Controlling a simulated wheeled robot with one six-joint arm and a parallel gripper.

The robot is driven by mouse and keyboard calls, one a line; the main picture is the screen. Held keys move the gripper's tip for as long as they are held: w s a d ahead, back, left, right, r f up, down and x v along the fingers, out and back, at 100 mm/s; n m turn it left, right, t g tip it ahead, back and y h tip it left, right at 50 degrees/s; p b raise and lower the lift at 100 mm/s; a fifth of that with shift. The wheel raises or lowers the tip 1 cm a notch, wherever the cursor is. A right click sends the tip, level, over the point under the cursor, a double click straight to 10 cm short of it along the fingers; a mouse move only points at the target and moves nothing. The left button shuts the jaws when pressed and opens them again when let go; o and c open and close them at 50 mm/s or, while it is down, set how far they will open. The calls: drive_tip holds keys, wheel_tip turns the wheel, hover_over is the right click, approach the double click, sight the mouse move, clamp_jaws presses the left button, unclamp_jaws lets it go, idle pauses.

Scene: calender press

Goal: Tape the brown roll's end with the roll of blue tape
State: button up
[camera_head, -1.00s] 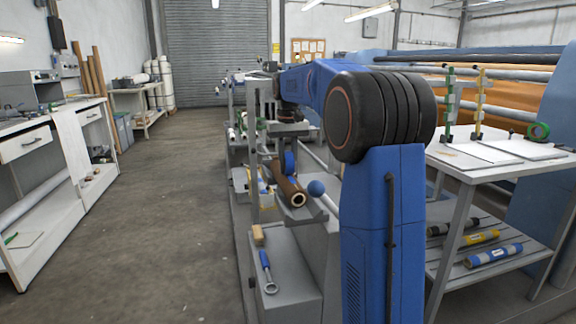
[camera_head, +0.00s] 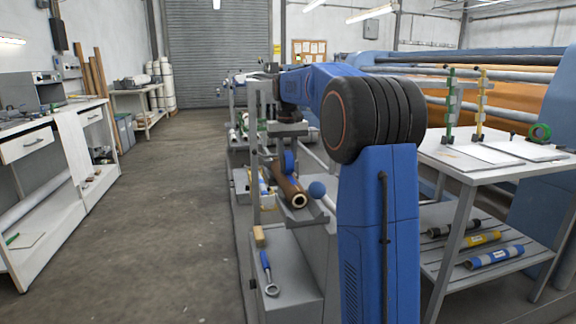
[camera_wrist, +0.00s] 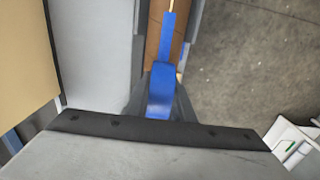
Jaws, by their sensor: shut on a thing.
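The brown roll (camera_head: 291,189) lies in a grey cradle on the machine's side in the head view, with its hollow end toward the camera. It also shows in the wrist view (camera_wrist: 153,40), running up the picture. My gripper (camera_wrist: 159,100) is shut on the roll of blue tape (camera_wrist: 160,90), held edge-on between its dark fingers. In the head view the blue tape (camera_head: 289,161) is just above the brown roll. In the wrist view a narrower blue strip (camera_wrist: 167,38) extends from the tape over the brown roll. Whether it touches the brown surface I cannot tell.
A blue ball-ended lever (camera_head: 317,189) stands close right of the brown roll. A white table (camera_head: 500,150) stands at right. The floor at left is clear.

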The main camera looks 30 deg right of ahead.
drive_tip(key=shift+w, duration=0.3)
drive_tip(key=shift+w+d+f, duration=0.1)
drive_tip(key=shift+w+d, duration=0.05)
drive_tip(key=shift+w, duration=0.2)
drive_tip(key=shift+w, duration=0.1)
idle(0.6)
drive_tip(key=shift+w+d, duration=0.15)
drive_tip(key=shift+w, duration=0.3)
drive_tip(key=shift+w+d, duration=0.1)
drive_tip(key=shift+w, duration=0.1)
drive_tip(key=shift+w, duration=0.3)
drive_tip(key=shift+w+d, duration=0.15)
drive_tip(key=shift+w, duration=0.05)
idle(0.4)
drive_tip(key=shift+w+d, duration=0.1)
drive_tip(key=shift+w, duration=0.3)
